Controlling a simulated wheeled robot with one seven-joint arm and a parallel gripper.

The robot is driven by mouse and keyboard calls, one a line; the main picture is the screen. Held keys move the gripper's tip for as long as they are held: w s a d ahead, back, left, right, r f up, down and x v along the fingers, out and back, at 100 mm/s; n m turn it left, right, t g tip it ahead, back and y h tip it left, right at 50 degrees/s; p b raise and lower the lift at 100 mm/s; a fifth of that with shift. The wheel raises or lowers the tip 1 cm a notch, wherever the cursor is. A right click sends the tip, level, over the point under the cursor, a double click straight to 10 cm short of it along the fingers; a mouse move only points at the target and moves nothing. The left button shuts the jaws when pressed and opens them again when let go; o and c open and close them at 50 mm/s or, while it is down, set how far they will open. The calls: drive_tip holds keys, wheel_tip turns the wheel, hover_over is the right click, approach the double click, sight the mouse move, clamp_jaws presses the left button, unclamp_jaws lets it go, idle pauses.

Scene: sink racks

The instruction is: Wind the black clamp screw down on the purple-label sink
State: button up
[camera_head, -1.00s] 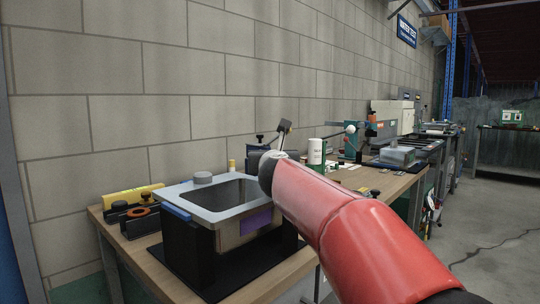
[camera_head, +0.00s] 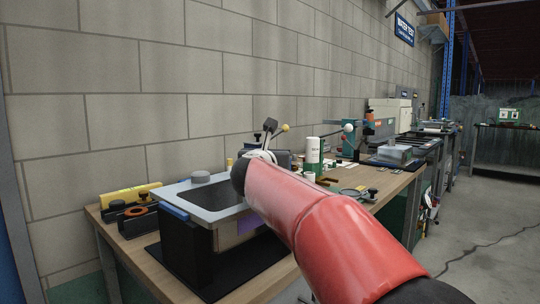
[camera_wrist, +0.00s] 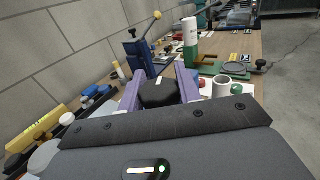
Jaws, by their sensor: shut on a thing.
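The sink (camera_head: 203,214) with the purple label (camera_head: 248,223) stands on a black mat, its grey rim uppermost; my red arm covers its right side. In the wrist view, the purple fingers of my gripper (camera_wrist: 159,84) are shut on a black knob (camera_wrist: 160,96) with a white mark on top, which appears to be the clamp screw. My gripper hides the lower part of the knob and whatever lies under it. In the head view, my arm hides the fingers and the knob.
A yellow level (camera_head: 130,194) and black holders lie left of the sink. A blue stand with a yellow-balled lever (camera_wrist: 155,16) rises near the wall.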

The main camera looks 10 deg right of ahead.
drive_tip(key=o, duration=0.8)
drive_tip(key=shift+r, duration=0.3)
drive_tip(key=shift+o, duration=0.8)
drive_tip(key=shift+f, duration=0.15)
drive_tip(key=b+v, duration=0.1)
drive_tip(key=v, duration=0.7)
drive_tip(key=shift+w, duration=0.1)
